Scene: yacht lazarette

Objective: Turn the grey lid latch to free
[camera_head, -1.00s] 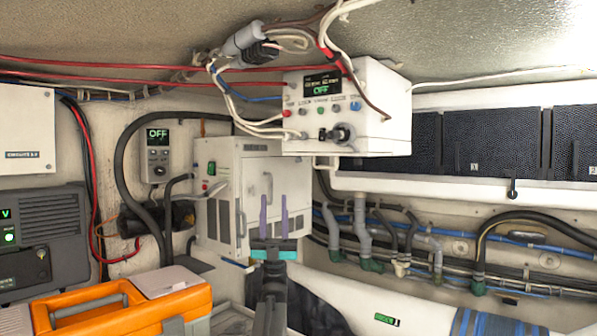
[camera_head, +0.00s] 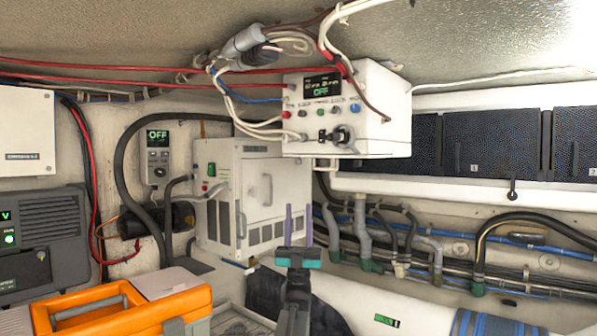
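A small dark latch with a round end (camera_head: 512,188) hangs at the lower edge of the dark lidded panels on the right. It looks dark grey or black, and I cannot tell whether it is the grey lid latch. A grey catch (camera_head: 175,327) also shows on the front of the orange case (camera_head: 100,325), partly cut off by the frame. My gripper (camera_head: 299,212) points upward with its two purple fingers apart and nothing between them. It is in front of the white cabinet's right edge, far left of the dark latch and right of the case.
A white control box (camera_head: 375,100) with a display reading OFF juts out above my gripper. The white cabinet (camera_head: 222,205) stands behind it. Pipes and hoses (camera_head: 362,230) run along the right wall. Cables hang under the ceiling. Open space lies right of my gripper.

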